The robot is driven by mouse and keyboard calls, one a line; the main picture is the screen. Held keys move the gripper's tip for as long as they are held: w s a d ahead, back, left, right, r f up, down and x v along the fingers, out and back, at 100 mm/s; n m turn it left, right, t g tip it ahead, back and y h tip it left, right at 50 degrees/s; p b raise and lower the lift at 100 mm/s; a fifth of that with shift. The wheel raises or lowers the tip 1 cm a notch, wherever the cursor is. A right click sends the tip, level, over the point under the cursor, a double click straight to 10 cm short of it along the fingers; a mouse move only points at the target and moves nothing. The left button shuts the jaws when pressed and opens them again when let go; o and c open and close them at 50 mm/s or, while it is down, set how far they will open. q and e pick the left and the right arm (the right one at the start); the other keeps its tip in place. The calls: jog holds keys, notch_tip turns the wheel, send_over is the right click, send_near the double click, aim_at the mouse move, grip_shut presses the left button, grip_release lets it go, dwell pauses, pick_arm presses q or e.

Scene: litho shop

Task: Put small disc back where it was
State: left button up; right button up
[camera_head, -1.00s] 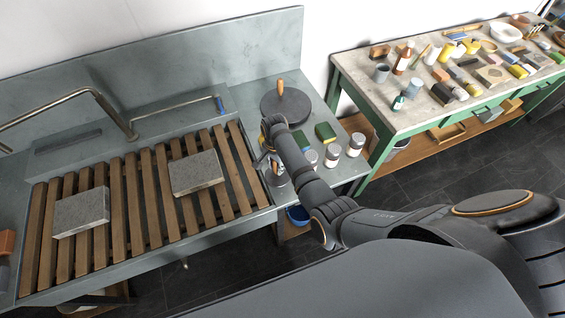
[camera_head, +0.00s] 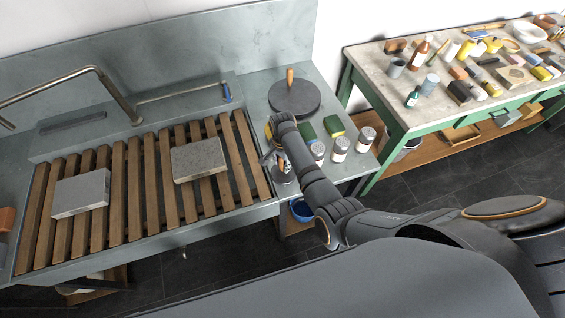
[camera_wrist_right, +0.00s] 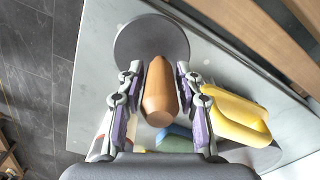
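The small disc (camera_head: 284,177) is dark grey with an upright wooden handle. It is on the steel counter beside the slatted rack, partly covered by my right gripper (camera_head: 274,157) in the head view. In the right wrist view the disc (camera_wrist_right: 150,42) lies flat beyond the fingertips. Its brown handle (camera_wrist_right: 158,95) stands between the two fingers of my right gripper (camera_wrist_right: 159,72). The fingers are apart, with a narrow gap showing on each side of the handle. My left gripper is in neither view.
A larger dark disc (camera_head: 293,98) with a wooden handle stands behind. Green and yellow blocks (camera_head: 335,125) and several jars (camera_head: 340,149) are close to my right arm. A yellow loop-shaped thing (camera_wrist_right: 240,118) is beside the right finger. Stone slabs (camera_head: 198,158) lie on the wooden slats (camera_head: 135,190).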

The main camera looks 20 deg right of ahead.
jog(key=shift+o, duration=0.8)
jog(key=shift+d, duration=0.1)
jog(key=shift+r, duration=0.3)
notch_tip(320, 180, up, 12)
jog(key=shift+f+b, duration=0.15)
jog(key=shift+b, duration=0.45)
